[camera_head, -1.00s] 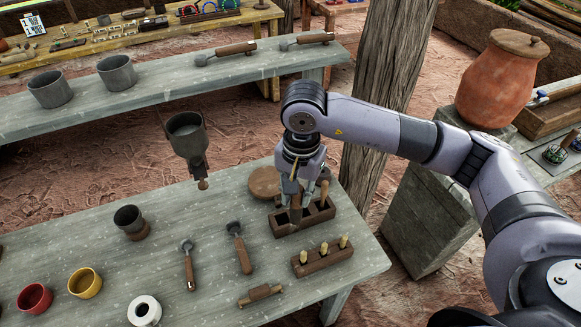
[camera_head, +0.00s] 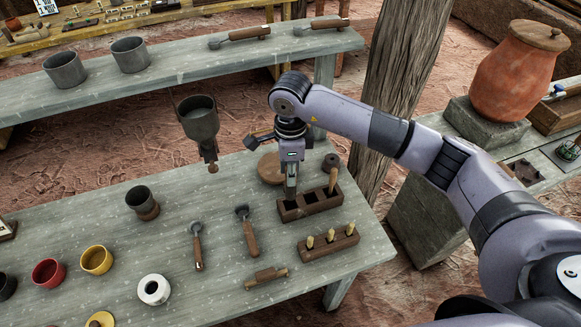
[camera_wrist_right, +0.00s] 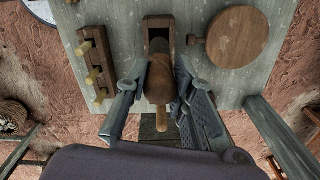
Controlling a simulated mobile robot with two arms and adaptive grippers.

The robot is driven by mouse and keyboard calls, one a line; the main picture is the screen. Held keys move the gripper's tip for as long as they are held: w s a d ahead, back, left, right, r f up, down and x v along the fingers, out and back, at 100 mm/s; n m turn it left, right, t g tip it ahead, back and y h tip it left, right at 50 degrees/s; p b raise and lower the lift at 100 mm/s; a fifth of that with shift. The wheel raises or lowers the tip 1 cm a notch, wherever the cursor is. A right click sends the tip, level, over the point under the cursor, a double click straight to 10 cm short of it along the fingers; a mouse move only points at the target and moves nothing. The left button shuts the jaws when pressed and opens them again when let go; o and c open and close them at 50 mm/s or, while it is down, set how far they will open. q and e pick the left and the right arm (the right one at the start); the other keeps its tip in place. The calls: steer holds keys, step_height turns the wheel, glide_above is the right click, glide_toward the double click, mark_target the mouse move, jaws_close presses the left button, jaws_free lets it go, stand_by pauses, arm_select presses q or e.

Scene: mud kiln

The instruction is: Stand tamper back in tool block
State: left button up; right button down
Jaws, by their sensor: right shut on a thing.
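The wooden tool block (camera_head: 320,205) stands on the near table, and one of its slots also shows in the right wrist view (camera_wrist_right: 158,34). My right gripper (camera_head: 291,191) points down over the block's left end. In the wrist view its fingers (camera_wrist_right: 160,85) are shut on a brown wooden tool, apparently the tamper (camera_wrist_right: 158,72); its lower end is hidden. I cannot tell whether it is inside a slot. My left gripper is not in view.
A round wooden disc (camera_head: 270,168) lies just behind the block. A peg rack (camera_head: 328,244) with light pegs stands in front. Two handled tools (camera_head: 249,232) (camera_head: 196,246) lie to the left. A wooden post (camera_head: 385,90) rises behind the table's right end.

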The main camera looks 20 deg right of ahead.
mark_target(290, 190)
step_height(290, 190, down, 4)
steer(key=shift+r+b, duration=0.2)
steer(key=shift+b, duration=0.7)
steer(key=shift+f+b, duration=0.65)
steer(key=shift+b, duration=0.5)
steer(key=shift+f, duration=0.1)
stand_by(0.6)
steer(key=shift+f+b, duration=1.3)
steer(key=shift+b, duration=0.25)
steer(key=shift+f, duration=0.1)
steer(key=c, duration=1.3)
jaws_free()
